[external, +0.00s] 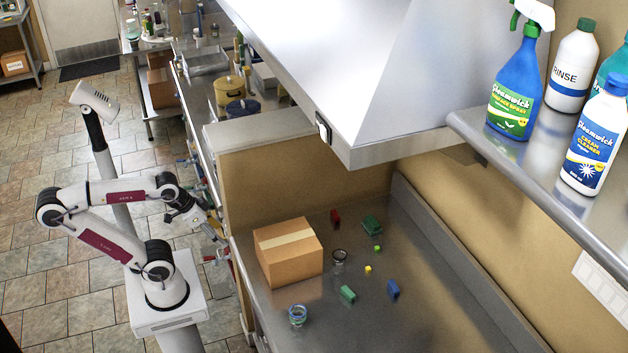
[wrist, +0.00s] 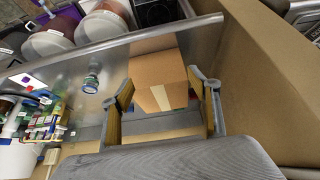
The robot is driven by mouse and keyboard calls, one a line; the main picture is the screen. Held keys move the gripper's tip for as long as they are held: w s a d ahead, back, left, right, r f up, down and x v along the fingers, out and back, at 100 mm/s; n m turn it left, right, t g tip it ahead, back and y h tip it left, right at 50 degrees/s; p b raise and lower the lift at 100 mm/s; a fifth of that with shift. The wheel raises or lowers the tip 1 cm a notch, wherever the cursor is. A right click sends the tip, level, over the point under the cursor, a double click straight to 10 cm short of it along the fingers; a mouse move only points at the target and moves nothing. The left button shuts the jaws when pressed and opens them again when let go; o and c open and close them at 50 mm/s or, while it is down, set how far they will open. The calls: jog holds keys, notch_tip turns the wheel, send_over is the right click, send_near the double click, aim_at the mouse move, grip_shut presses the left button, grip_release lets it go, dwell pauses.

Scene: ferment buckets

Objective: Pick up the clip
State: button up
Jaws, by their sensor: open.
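I cannot pick out the clip for certain in either view. Several small coloured items lie on the steel counter: a red one (external: 335,216), a dark green one (external: 371,225), a lighter green one (external: 348,293) and a blue one (external: 392,289). They are too small to tell which, if any, is a clip. My gripper (external: 217,234) is at the counter's left edge, away from these items. In the wrist view my gripper (wrist: 162,88) has its two fingers spread apart, with nothing held between them.
A taped cardboard box (external: 288,252) stands on the counter near my gripper; it also shows beyond the fingers in the wrist view (wrist: 158,72). A blue-ringed glass jar (external: 298,315) and a dark-rimmed jar (external: 339,257) stand nearby. A hood (external: 330,60) overhangs the counter.

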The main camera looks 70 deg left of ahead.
jog(key=shift+w+a, duration=0.1)
jog(key=w+a+t+y, duration=0.2)
jog(key=w+a, duration=0.5)
jog(key=w, duration=0.3)
jog(key=w+a+t+y, duration=0.1)
jog(key=w+a+y, duration=0.1)
jog(key=w+a, duration=0.65)
jog(key=w+f+h, duration=0.1)
jog(key=w+f, duration=0.2)
jog(key=f, duration=0.1)
jog(key=w+f+m+h, duration=0.1)
jog(key=w+f+h, duration=0.1)
jog(key=w+f, duration=0.2)
jog(key=w+f+h, duration=0.2)
jog(key=w+f, duration=0.2)
jog(key=f, duration=0.1)
jog(key=shift+w+d+f+m, duration=0.15)
jog(key=shift+d+f+m, duration=0.15)
jog(key=shift+d+f, duration=0.25)
jog(key=shift+f, duration=0.2)
jog(key=shift+x, duration=1.3)
